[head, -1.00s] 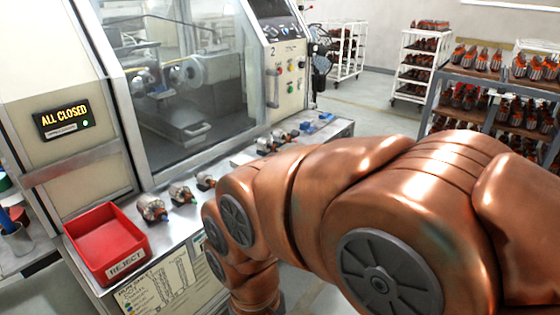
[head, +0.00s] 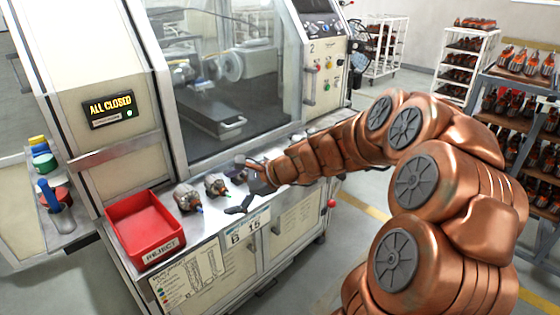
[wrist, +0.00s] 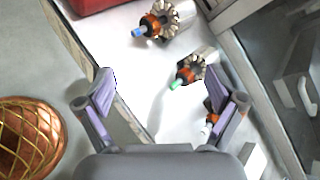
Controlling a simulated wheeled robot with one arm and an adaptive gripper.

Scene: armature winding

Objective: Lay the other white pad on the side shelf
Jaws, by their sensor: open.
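My gripper (head: 242,188) is open and empty over the front of the machine's work ledge (head: 180,243). In the wrist view its two fingers (wrist: 160,95) stand wide apart above the bright ledge top, with nothing between their tips but bare surface. A small pale block (wrist: 252,161) shows at the lower right, beyond the right finger; I cannot tell whether it is a white pad. My arm hides much of the right part of the ledge in the head view. The side shelf (head: 82,238) is at the far left.
A red reject bin (head: 145,228) stands at the ledge's left end. Armatures (head: 187,196) (head: 215,185) sit right of it; another (wrist: 211,120) is partly behind the right finger. The machine window (head: 235,75) rises behind.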

